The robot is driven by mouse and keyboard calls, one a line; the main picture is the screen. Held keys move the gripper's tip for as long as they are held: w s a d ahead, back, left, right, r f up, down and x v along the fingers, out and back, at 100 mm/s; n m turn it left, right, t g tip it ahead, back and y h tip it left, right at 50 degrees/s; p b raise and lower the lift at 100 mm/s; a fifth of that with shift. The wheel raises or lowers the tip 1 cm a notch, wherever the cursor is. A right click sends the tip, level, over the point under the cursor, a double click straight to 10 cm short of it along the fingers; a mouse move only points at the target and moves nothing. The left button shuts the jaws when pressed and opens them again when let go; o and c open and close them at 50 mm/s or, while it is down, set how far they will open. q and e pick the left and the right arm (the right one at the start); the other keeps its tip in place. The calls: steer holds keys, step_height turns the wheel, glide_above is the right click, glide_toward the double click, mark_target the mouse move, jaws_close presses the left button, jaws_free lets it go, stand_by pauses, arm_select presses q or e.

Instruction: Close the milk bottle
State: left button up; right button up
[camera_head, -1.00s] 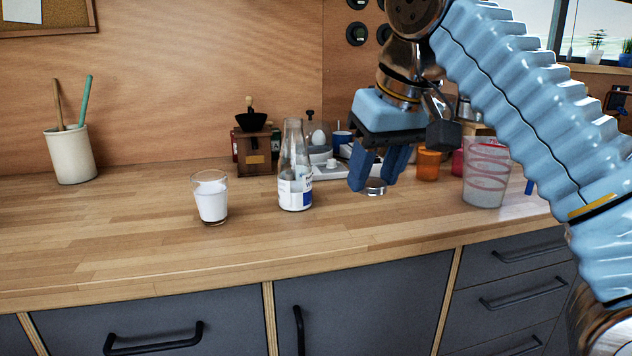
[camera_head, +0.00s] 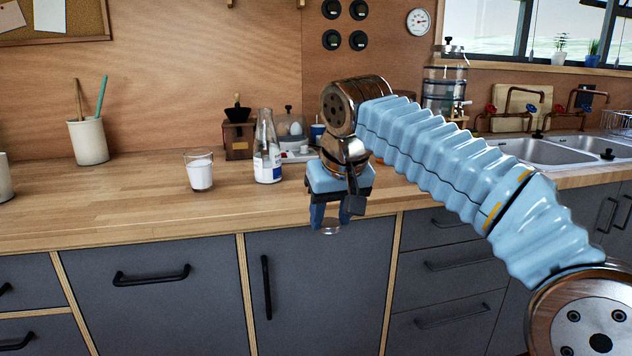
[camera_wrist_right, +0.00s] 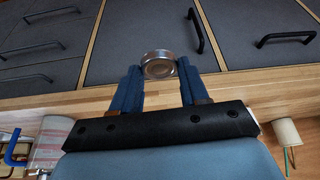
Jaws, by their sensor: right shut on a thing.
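The glass milk bottle (camera_head: 267,150) stands upright and open-topped on the wooden counter, with a white and blue label. My right gripper (camera_head: 329,224) is to the right of the bottle and nearer the counter's front edge. It points down and is shut on a small round metal cap (camera_head: 330,231). In the right wrist view the cap (camera_wrist_right: 159,65) sits between the two blue fingertips (camera_wrist_right: 160,72), with its round face showing. My left gripper is not in view.
A glass of milk (camera_head: 199,172) stands left of the bottle. A coffee grinder (camera_head: 238,138) and a tray with a white egg-like item are behind it. A beige utensil cup (camera_head: 88,142) stands farther left. The counter (camera_head: 130,200) in front is clear.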

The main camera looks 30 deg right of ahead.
steer(key=a+x, duration=0.2)
steer(key=x, duration=0.9)
steer(key=s+a+f+n, duration=0.1)
steer(key=a+f, duration=0.3)
steer(key=f, duration=0.8)
steer(key=s+a+f+n, duration=0.1)
steer(key=a+f, duration=0.3)
steer(key=f, duration=0.8)
steer(key=shift+s+a+f+y, duration=0.2)
steer(key=shift+a+y, duration=0.1)
steer(key=shift+y, duration=0.1)
